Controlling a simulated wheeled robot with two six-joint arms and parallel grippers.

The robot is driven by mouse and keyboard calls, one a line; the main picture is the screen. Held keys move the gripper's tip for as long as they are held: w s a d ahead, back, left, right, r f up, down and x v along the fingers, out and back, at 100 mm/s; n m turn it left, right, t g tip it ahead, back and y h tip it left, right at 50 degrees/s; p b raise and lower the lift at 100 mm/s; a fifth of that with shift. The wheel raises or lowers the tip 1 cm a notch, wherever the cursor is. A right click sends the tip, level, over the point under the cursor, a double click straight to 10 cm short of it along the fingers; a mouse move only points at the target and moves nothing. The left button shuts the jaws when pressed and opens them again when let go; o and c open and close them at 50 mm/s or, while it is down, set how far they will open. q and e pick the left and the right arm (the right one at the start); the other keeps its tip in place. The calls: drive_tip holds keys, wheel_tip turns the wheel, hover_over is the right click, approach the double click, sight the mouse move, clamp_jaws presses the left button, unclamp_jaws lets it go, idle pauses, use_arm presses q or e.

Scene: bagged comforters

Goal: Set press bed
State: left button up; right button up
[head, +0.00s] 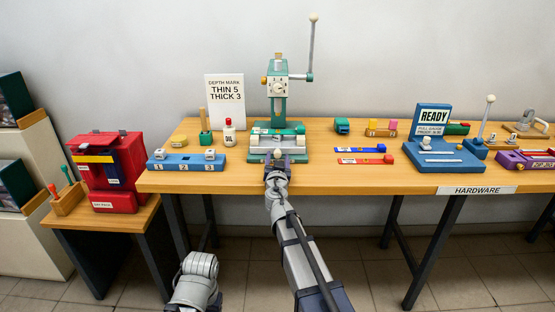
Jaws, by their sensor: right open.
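A green and white press (279,102) stands on the wooden table, with a round dial on its head and a long lever raised at its right. Its low bed (256,143) is at the base. A white sign (225,101) behind it reads "DEPTH MARK THIN 5 THICK 3". My right gripper (277,160) is open at the front edge of the press base; its fingers are small here, and I cannot tell whether they touch it. Part of my left arm shows low in the picture, but its gripper cannot be made out.
A blue numbered block (186,163), an oil bottle (229,133) and a green holder (206,138) stand left of the press. Blue (360,149) and red (366,161) strips lie right of it. A blue "READY" gauge (434,138) stands farther right. The front table edge between them is clear.

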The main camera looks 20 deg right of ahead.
drive_tip(key=v, duration=0.7)
drive_tip(key=shift+s+a, duration=0.1)
drive_tip(key=shift+s, duration=0.3)
